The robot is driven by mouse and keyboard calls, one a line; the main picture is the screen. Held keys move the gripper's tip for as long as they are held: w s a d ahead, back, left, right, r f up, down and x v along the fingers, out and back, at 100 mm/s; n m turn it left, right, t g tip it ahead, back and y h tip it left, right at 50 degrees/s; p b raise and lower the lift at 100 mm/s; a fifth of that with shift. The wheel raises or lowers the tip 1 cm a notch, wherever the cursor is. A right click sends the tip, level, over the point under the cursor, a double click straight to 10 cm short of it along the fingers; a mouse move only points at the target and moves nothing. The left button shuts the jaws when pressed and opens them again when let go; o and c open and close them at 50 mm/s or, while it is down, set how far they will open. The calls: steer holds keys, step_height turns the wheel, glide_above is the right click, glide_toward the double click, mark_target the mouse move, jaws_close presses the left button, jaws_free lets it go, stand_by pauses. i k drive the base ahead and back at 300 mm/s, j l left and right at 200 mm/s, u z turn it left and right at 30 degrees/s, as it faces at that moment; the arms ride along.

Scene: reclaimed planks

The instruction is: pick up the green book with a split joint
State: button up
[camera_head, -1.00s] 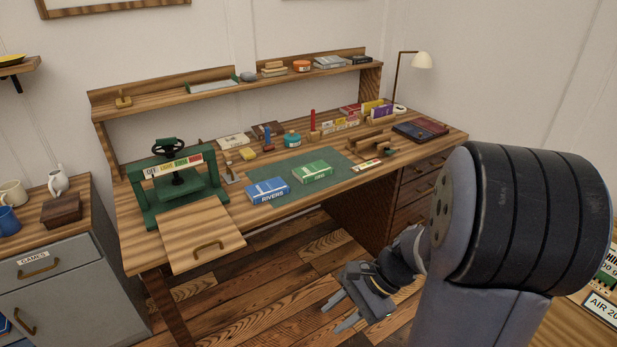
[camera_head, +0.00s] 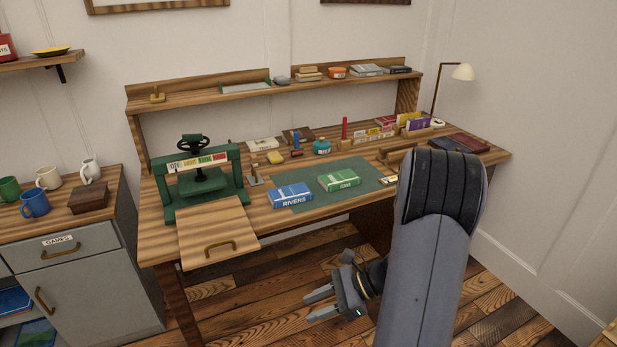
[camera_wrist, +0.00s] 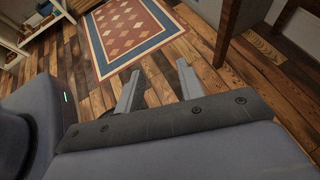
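The green book (camera_head: 339,180) lies flat on the dark green mat (camera_head: 301,173) on the wooden desk, beside and to the right of the blue book (camera_head: 290,195) labelled RIVERS. Its joint is too small to make out. My gripper (camera_head: 311,304) is in front of the desk, below its top and well apart from the book. In the wrist view my gripper (camera_wrist: 158,82) shows two spread fingers with nothing between them, pointing over the floor. The green book is not in the wrist view.
A green press (camera_head: 204,180) stands at the desk's left, with a pulled-out wooden board (camera_head: 211,232) before it. Small tools and books line the desk's back. A grey cabinet (camera_head: 88,275) with mugs stands left. A patterned rug (camera_wrist: 130,35) lies on the floor.

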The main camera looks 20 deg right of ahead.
mark_target(341, 179)
steer(key=i+l+u, duration=0.1)
steer(key=l, duration=0.2)
steer(key=i+l, duration=0.25)
steer(key=i+l+u, duration=0.15)
steer(key=l, duration=0.25)
steer(key=i+l+u, duration=0.1)
steer(key=l, duration=0.25)
steer(key=i+l+u, duration=0.1)
steer(key=l, duration=0.25)
steer(key=i+l, duration=0.2)
steer(key=l, duration=0.2)
steer(key=i+l+u, duration=0.15)
steer(key=l, duration=0.2)
steer(key=i+l, duration=0.1)
steer(key=l, duration=0.25)
steer(key=i+l, duration=0.1)
steer(key=l, duration=0.6)
steer(key=i, duration=0.1)
